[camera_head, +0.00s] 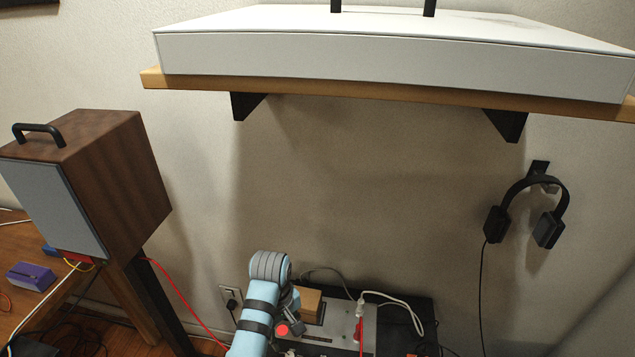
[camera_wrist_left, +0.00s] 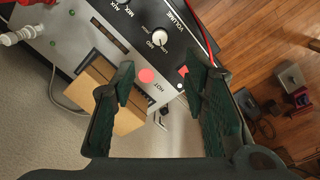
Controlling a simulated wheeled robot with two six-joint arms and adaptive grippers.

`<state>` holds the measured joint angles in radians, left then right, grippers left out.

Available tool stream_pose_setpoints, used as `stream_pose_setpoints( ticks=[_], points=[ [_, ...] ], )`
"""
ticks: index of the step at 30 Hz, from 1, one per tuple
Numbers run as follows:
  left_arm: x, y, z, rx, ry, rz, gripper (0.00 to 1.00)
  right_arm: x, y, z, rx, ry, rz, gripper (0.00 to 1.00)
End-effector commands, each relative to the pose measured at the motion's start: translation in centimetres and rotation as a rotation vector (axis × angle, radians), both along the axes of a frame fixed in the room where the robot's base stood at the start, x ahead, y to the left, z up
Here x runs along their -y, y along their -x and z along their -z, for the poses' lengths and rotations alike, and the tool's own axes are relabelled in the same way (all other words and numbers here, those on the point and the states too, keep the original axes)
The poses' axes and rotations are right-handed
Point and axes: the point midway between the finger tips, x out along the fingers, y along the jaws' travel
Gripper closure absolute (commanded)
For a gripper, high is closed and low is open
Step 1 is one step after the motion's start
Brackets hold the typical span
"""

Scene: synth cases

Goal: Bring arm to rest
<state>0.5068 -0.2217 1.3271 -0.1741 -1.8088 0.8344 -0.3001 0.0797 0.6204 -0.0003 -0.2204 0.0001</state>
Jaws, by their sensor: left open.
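My left arm, light blue with dark bands, rises from the bottom middle of the head view. Its gripper (camera_head: 293,327) points down over the panel device and is partly hidden by the arm. In the left wrist view the dark green fingers of the left gripper (camera_wrist_left: 158,72) stand wide apart with nothing held between them. Beyond the fingers is the panel device (camera_wrist_left: 130,40) with a round red spot (camera_wrist_left: 147,76) and a volume knob (camera_wrist_left: 159,37). My right gripper is in neither view.
A wooden shelf (camera_head: 390,92) bearing a white case (camera_head: 390,62) spans the wall above. A brown speaker-like box (camera_head: 120,175) stands left. Headphones (camera_head: 548,230) hang right. A cardboard-coloured block (camera_head: 309,304) and cables lie by the panel device. Open air lies below the shelf.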

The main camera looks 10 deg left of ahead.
Motion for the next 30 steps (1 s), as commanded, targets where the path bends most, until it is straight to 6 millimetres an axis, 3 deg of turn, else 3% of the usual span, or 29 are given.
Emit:
stream_pose_setpoints(
  ticks=[2, 5, 10, 15, 21, 24, 30],
  points=[
    [-0.7, 0.7, 0.7, 0.005, -0.002, 0.013, 0.59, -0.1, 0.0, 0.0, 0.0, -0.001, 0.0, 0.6],
    [-3.0, 3.5, 2.8, 0.037, -0.017, 0.075, 0.59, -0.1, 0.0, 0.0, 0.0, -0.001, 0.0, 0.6],
    [-7.8, 10.4, 4.9, 0.117, -0.082, 0.274, 0.59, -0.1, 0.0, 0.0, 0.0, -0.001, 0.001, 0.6],
    [-10.7, 16.5, 4.1, 0.179, -0.157, 0.491, 0.59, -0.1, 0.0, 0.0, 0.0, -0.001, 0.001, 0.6],
    [-11.9, 21.9, 1.4, 0.23, -0.223, 0.729, 0.59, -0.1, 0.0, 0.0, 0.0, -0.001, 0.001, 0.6],
    [-12.1, 24.1, -0.3, 0.253, -0.247, 0.844, 0.59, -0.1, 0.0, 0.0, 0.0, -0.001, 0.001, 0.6],
    [-12.6, 23.0, 5.8, 0.221, -0.234, 0.837, 0.59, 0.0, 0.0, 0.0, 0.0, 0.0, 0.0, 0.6]
  ],
)
